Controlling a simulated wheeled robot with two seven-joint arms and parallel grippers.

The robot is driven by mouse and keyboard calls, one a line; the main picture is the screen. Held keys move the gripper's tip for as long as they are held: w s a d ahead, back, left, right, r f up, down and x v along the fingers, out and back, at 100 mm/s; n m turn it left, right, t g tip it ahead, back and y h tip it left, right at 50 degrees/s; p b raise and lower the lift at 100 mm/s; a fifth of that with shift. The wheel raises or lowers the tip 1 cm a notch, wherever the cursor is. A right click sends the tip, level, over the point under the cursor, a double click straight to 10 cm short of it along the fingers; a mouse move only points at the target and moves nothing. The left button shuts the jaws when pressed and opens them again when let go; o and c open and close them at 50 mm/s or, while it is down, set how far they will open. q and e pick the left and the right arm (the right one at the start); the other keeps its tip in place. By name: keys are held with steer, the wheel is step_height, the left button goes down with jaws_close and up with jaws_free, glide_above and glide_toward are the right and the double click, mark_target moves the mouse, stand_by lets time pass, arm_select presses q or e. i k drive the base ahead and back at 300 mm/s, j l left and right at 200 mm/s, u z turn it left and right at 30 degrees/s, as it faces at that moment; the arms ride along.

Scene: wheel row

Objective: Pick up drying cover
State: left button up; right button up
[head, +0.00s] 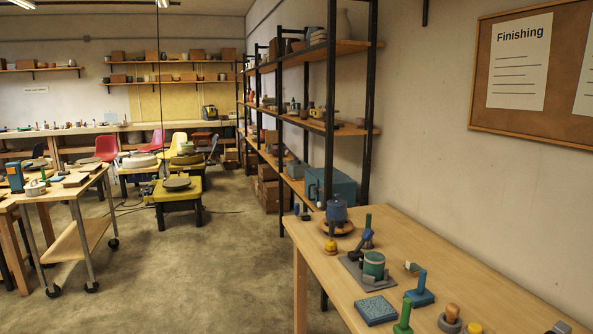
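No drying cover can be told for certain in the head view. A blue rounded vessel or cover (337,211) sits on a brown round dish (335,228) at the far end of the wooden table on the right. Nearer on that table, a dark green cylinder with a pale band (373,266) stands on a grey board (354,268). A large teal box (338,188) is on the shelf behind the table. Neither of my grippers is in view.
The wooden table (455,268) also holds a speckled blue slab (375,310), a blue handled block (420,290) and a green handled tool (403,318). Black-framed shelving (331,120) stands behind it. A wheeled cart (76,243) is at left. The middle floor is clear.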

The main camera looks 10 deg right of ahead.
mark_target(295, 169)
steer(key=i+j+u, duration=0.1)
steer(key=i, duration=0.2)
steer(key=i+j+u, duration=0.15)
steer(key=i+j, duration=0.1)
steer(key=i, duration=0.7)
steer(key=i+j, duration=0.1)
steer(key=i, duration=0.7)
steer(key=i+z, duration=0.1)
steer(key=i, duration=1.3)
steer(key=i+j, duration=0.1)
steer(key=i, duration=1.35)
steer(key=i+l+z, duration=0.1)
steer(key=i+z, duration=0.35)
steer(key=i, duration=0.3)
steer(key=i+j+z, duration=0.15)
steer(key=i+z, duration=0.3)
steer(key=i, duration=0.25)
steer(key=i+z, duration=0.3)
steer(key=i, duration=0.15)
steer(key=i+j+z, duration=0.1)
steer(key=i+z, duration=0.15)
steer(key=i, duration=0.15)
steer(key=i+j+z, duration=0.3)
steer(key=i+l, duration=0.1)
steer(key=i, duration=0.05)
